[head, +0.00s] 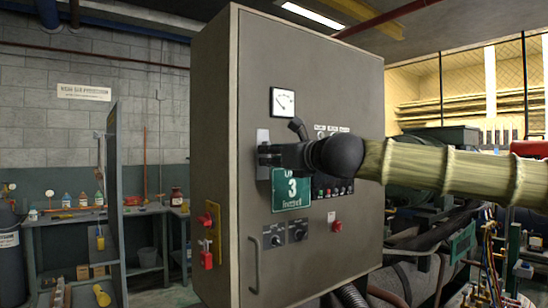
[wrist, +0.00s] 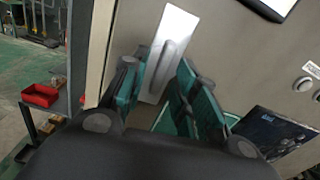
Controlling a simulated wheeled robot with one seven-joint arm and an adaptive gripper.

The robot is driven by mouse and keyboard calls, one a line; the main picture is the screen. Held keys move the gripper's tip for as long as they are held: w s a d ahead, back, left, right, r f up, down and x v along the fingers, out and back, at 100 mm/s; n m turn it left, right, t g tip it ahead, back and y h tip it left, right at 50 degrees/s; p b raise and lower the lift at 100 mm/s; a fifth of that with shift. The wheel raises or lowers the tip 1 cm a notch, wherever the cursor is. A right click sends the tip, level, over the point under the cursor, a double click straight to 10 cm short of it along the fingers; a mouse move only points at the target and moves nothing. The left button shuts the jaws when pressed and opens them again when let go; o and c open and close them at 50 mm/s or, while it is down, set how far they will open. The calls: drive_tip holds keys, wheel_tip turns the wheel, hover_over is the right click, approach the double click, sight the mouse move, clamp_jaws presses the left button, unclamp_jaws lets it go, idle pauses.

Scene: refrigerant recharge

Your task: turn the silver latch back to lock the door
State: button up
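The silver latch (head: 262,137) is an upright plate near the left edge of the grey cabinet door (head: 345,75), below a square gauge. In the head view, my gripper (head: 268,156) is in front of the latch and hides its lower part. In the wrist view, the latch (wrist: 176,38) is a bright plate with a raised grey handle, tilted in the picture. My gripper's teal-padded fingers (wrist: 158,72) stand apart on either side of the handle. A gap shows between the fingers and the handle; I cannot tell whether either fingertip touches it.
A green number 3 sign (head: 291,190) is just below my gripper. Switches, a red knob (head: 336,226) and a long door handle (head: 254,263) are lower on the cabinet. A red padlock (head: 207,258) hangs on its left side. Pipes and machinery stand at the right.

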drive_tip(key=v, duration=0.9)
idle(0.8)
drive_tip(key=shift+d, duration=0.1)
